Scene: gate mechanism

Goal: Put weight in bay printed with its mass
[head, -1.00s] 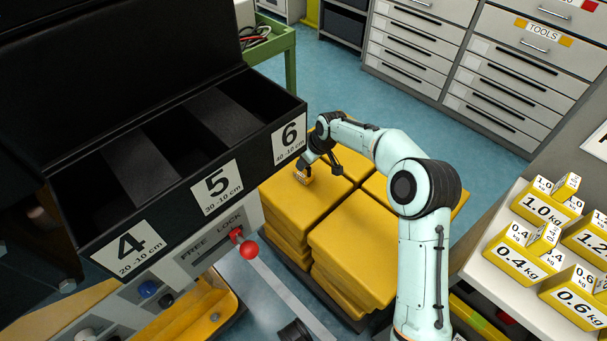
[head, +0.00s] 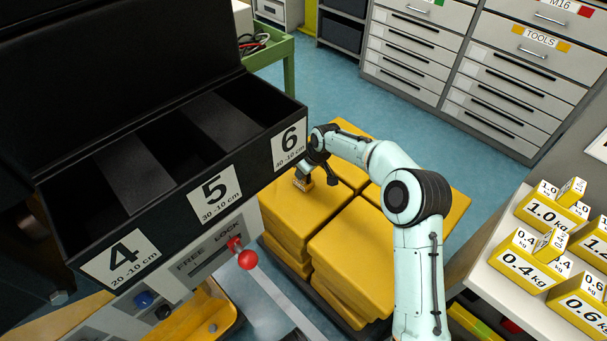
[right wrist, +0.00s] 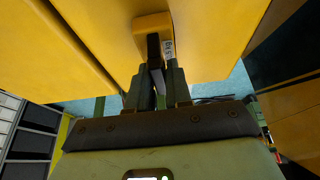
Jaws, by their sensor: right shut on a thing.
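My right gripper (head: 308,176) is over the far-left yellow stack, left of the picture's middle. It is shut on a small yellow weight (head: 301,184) with a pale printed label. Three black bays stand at left, printed 4 (head: 122,257), 5 (head: 214,193) and 6 (head: 290,145), with cm ranges below. Yellow blocks at right are printed 1.0 kg (head: 546,217), 0.4 kg (head: 527,267) and 0.6 kg (head: 582,307). My left gripper is out of view.
Stacks of large yellow slabs (head: 352,245) stand under my right arm. A lever with a red knob (head: 247,260) and FREE/LOCK marks sits below the bays. A white table (head: 497,287) holds the printed blocks. Grey drawers (head: 480,75) stand behind, with clear blue floor before them.

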